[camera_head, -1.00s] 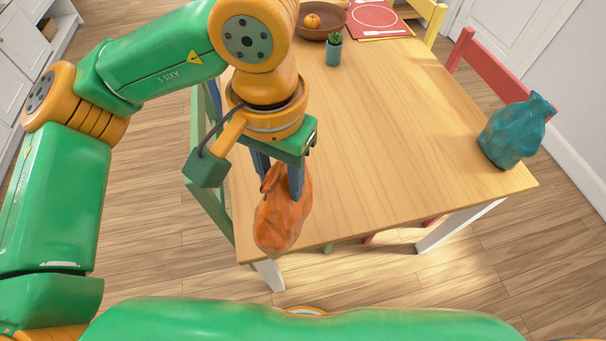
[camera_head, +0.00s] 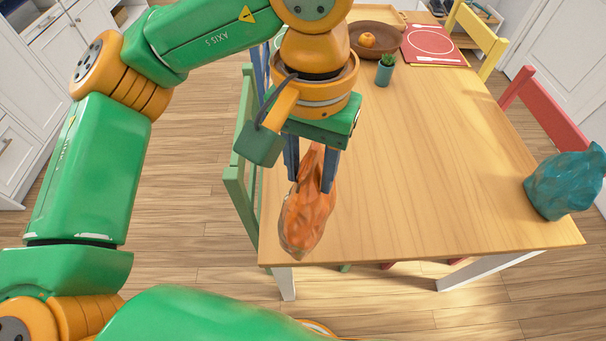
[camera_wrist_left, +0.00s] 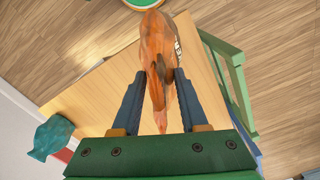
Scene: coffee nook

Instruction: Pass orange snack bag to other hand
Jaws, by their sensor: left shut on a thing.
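The orange snack bag (camera_head: 307,212) hangs from my left gripper (camera_head: 312,172) near the table's front left corner in the head view. The gripper's two blue fingers are shut on the bag's upper part, one on each side. In the left wrist view the bag (camera_wrist_left: 157,62) sits between the fingertips of the left gripper (camera_wrist_left: 158,90). Whether the bag touches the table cannot be told. My right gripper is not seen in either view.
The wooden table (camera_head: 430,190) is mostly bare in the middle. A teal bag (camera_head: 566,184) stands at its right corner. A small potted plant (camera_head: 384,72), a brown bowl (camera_head: 374,40) and a red placemat (camera_head: 433,44) are farther back. A green chair (camera_head: 240,170) stands at the left.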

